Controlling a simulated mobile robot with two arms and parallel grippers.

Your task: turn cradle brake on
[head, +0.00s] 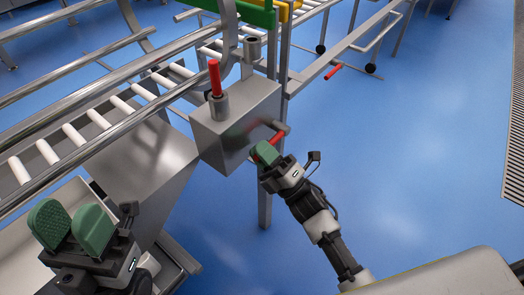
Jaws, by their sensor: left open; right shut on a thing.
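A grey metal box (236,118) stands at the end of the roller rails. A short lever with a red grip (277,138) sticks out from its right side. My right gripper (266,153) is shut on this red grip; its green pads hide the near end. A second lever with a red handle (214,77) stands upright in a grey socket on top of the box. No label shows which lever is the cradle brake. My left gripper (72,227) is open and empty at the lower left, its two green pads apart, well away from both levers.
A roller conveyor (72,134) with steel rails runs along the left. A light tray-like bin (180,258) lies below it. Green and yellow parts (252,12) hang above the box. Another red handle (334,72) is farther back.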

